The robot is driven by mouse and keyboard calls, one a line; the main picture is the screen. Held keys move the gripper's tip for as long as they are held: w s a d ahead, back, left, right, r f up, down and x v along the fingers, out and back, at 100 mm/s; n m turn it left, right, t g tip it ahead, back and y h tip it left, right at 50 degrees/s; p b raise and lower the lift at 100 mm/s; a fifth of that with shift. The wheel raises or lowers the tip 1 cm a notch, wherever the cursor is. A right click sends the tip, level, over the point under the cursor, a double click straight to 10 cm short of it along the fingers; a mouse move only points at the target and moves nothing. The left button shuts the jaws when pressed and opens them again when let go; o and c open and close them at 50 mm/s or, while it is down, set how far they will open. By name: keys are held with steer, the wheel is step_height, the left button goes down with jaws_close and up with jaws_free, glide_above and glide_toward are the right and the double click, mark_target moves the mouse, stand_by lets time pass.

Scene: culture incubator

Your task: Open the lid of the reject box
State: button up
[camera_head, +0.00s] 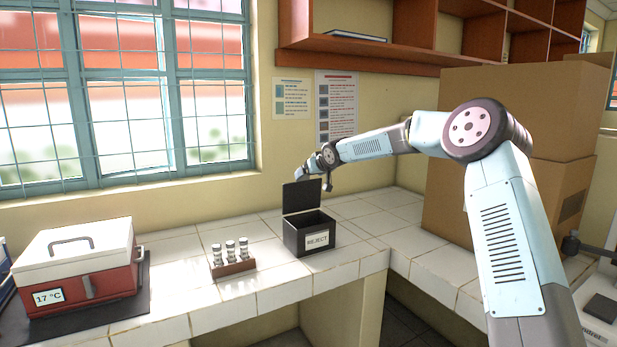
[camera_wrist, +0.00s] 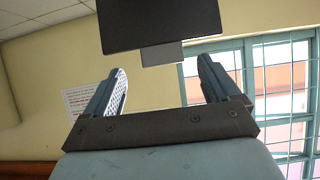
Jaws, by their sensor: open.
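The reject box (camera_head: 296,241) is a small black open-topped box with a white REJECT label, standing on the tiled counter. Its black lid (camera_head: 302,196) stands up nearly vertical at the back edge, so the box is open. In the wrist view the lid (camera_wrist: 160,22) shows as a dark panel with a grey tab (camera_wrist: 162,54) at its lower edge.
A small rack (camera_head: 233,268) with 3 capped vials stands left of the box. A red cooler (camera_head: 85,292) with a white lid and a 17 °C label sits at far left. Large cardboard boxes (camera_head: 500,110) stand at right, and a wooden shelf (camera_head: 360,52) hangs above.

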steer(key=v, duration=1)
steer(key=shift+w+d, duration=0.1)
steer(key=shift+w, duration=0.05)
steer(key=s+d+r+m+g+h, duration=0.1)
steer(key=s+d+h, duration=0.35)
steer(key=s, duration=0.75)
steer(key=s+d+r+m+g+h, duration=0.1)
steer(key=s+d, duration=0.6)
steer(key=s, duration=0.5)
steer(key=s+d+m+g+h, duration=0.15)
steer(key=s+d, duration=0.45)
steer(key=s, duration=0.7)
steer(key=s+d+f+m, duration=0.1)
steer(key=s+d+f, duration=0.1)
steer(key=s, duration=0.8)
steer(key=s+d+f+m+g, duration=0.1)
steer(key=s+d+f+m, duration=0.1)
steer(key=s, duration=0.7)
steer(key=shift+s+d+f+y, duration=0.3)
steer(key=shift+s+d+f, duration=0.15)
steer(key=shift+d, duration=0.8)
steer(key=shift+w, duration=0.1)
steer(key=shift+c, duration=0.2)
